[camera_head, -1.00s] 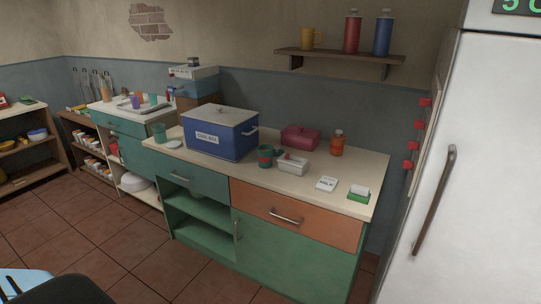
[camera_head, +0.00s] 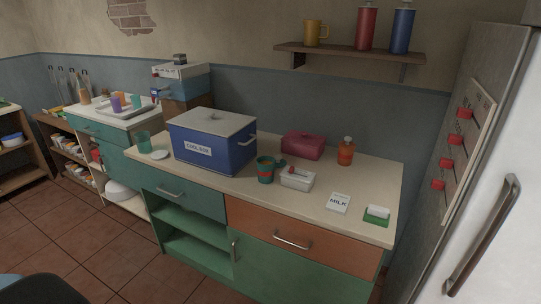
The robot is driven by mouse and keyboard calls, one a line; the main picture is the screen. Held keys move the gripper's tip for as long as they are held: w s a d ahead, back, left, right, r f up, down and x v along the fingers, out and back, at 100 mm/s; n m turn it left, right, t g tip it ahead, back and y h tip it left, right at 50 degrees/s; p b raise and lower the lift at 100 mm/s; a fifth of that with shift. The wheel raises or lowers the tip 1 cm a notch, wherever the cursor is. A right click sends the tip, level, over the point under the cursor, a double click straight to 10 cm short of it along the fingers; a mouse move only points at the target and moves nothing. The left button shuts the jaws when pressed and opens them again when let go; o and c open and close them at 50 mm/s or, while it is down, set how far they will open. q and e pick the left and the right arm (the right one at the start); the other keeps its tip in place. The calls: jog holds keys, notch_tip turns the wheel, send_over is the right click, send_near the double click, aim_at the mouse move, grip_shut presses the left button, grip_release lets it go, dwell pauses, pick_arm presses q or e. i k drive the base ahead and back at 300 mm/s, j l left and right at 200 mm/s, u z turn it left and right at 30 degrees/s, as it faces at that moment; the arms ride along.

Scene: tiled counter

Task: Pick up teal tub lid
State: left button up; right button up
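A teal tub (camera_head: 143,140) stands open-topped at the left end of the counter. A pale round disc, which looks like its lid (camera_head: 160,155), lies flat on the counter just right of the tub's base, close to the blue cool box (camera_head: 214,150). The disc looks whitish from here, and its exact tint is hard to tell. Neither of my grippers is in view.
The fridge (camera_head: 490,220) bounds the right.

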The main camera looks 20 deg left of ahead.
aim_at(280, 162)
jog(key=i+j, duration=0.2)
jog(key=i, duration=0.15)
jog(key=i+j+u, duration=0.1)
jog(key=i, duration=0.25)
jog(key=i+j, duration=0.2)
jog(key=i, duration=0.15)
